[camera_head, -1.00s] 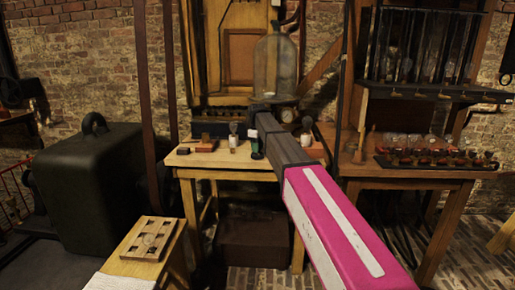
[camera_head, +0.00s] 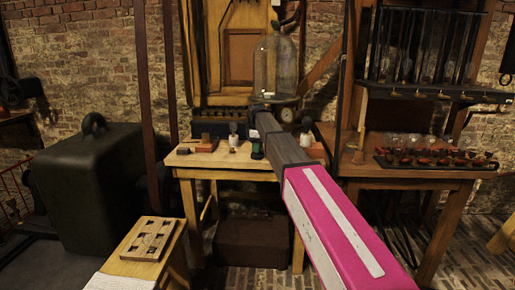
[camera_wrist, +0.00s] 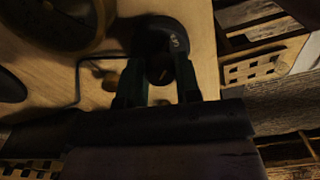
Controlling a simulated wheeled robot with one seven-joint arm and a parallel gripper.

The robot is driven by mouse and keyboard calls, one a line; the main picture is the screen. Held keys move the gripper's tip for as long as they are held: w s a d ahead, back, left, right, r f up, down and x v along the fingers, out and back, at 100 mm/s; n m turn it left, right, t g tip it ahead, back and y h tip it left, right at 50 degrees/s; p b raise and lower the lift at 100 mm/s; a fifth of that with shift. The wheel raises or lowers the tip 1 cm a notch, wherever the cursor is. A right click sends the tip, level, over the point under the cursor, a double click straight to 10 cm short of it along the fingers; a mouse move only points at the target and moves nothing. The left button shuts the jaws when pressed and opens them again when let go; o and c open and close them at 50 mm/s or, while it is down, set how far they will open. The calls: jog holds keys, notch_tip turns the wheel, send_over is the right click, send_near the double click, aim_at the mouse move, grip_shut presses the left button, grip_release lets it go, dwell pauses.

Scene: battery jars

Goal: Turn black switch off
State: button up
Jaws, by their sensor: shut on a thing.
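In the wrist view, the black switch (camera_wrist: 160,67) is a dark round knob on a dark base with a pale mark, standing on a light wooden table top. My gripper (camera_wrist: 158,92) has one dark finger on each side of the knob and is shut on it. The picture is dim, so the switch's on or off position cannot be told. In the head view, my grey and magenta arm reaches to the wooden table (camera_head: 188,160). The switch is not clearly seen there, and my arm covers part of the table.
A glass bell jar (camera_head: 275,68) stands behind my arm. A small bulb on a white base (camera_head: 233,137) and a red-brown block (camera_head: 205,147) are on the table left of it. A rack of red-based jars (camera_head: 435,155) is at right. A large black case (camera_head: 88,195) stands at left.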

jog(key=o, duration=0.9)
notch_tip(320, 180, up, 11)
jog(key=shift+f, duration=0.1)
jog(key=shift+s, duration=0.1)
